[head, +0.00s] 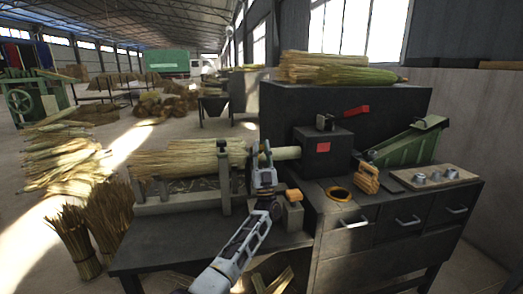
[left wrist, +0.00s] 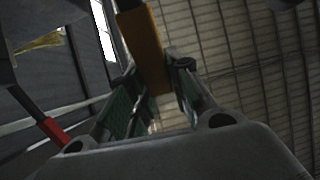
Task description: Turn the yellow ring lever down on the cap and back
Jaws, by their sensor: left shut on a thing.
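My left gripper (head: 264,165) points upward at the front of the bench, beside the pale shaft (head: 286,153) that runs out of the dark machine head. In the left wrist view its two fingers (left wrist: 152,98) are shut on a yellow-orange bar (left wrist: 146,45), which I take to be the yellow lever. The gripper hides most of this lever in the head view, and I cannot make out the cap clearly. A yellow ring (head: 339,193) lies around a dark hole in the bench top. My right gripper is not in view.
A straw bundle (head: 190,157) lies in the rest left of the gripper. A red lever (head: 356,111) sticks out above.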

